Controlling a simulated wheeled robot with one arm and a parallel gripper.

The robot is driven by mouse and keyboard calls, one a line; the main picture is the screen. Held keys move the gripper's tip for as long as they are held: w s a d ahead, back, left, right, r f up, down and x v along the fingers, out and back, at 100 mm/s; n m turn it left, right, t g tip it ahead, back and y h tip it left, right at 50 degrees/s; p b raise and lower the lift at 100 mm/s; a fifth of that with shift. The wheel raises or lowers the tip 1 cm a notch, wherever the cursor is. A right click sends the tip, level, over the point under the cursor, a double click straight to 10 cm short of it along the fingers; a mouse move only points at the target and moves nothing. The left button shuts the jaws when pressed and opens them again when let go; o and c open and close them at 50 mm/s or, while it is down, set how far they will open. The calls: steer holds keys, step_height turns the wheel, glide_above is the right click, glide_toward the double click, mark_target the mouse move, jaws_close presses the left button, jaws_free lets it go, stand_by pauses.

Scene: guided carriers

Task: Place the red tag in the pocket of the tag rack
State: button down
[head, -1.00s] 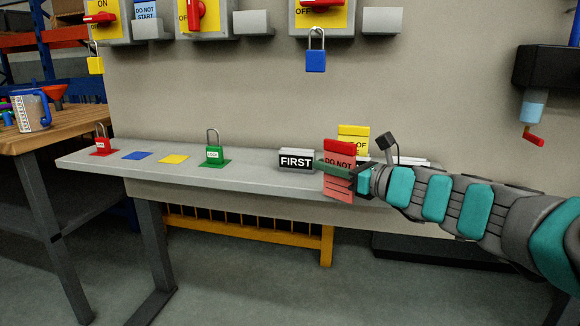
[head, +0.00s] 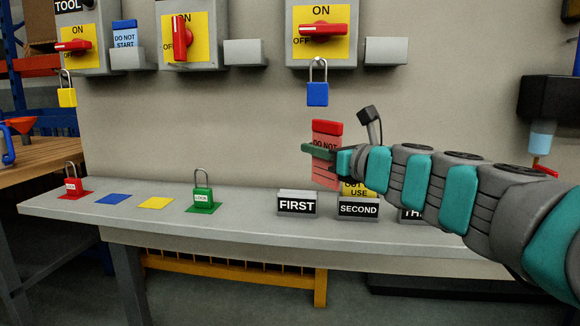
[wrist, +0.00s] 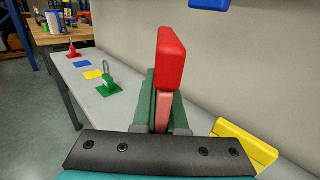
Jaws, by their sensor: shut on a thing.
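The red tag (head: 326,174), marked DO NOT, hangs upright in my gripper (head: 322,151), which is shut on it in front of the wall panel. In the wrist view the tag's red top (wrist: 171,55) stands between the green fingers (wrist: 163,112). On the bench stand grey holders marked FIRST (head: 297,206) and SECOND (head: 358,209), with a third partly behind my arm. A yellow tag (head: 360,188) sits in the SECOND holder. Grey pockets (head: 246,53) (head: 386,51) are on the wall; one at left (head: 128,59) holds a blue tag (head: 124,35). I cannot tell which is the tag rack.
Switch boxes with red handles (head: 320,28) line the wall. A blue padlock (head: 317,94) hangs below one. On the bench (head: 240,226) stand a green padlock (head: 203,199) and a red padlock (head: 73,188), with blue and yellow squares between. The wall between bench and boxes is clear.

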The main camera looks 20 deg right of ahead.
steer(key=w+f+b, duration=0.2)
steer(key=w+f, duration=0.2)
steer(key=w, duration=0.6)
steer(key=shift+w+a+f, duration=0.15)
steer(key=shift+a+f, duration=0.1)
steer(key=shift+a, duration=0.15)
steer(key=shift+f, duration=0.25)
steer(key=c, duration=1)
jaws_free()
steer(key=shift+r, duration=0.2)
steer(key=s, duration=0.4)
steer(key=s+d, duration=0.1)
steer(key=s, duration=0.3)
steer(key=s+d, duration=0.1)
steer(key=s, duration=0.2)
steer(key=shift+s+d+p, duration=0.15)
steer(key=shift+s+p, duration=0.2)
steer(key=shift+s, duration=0.05)
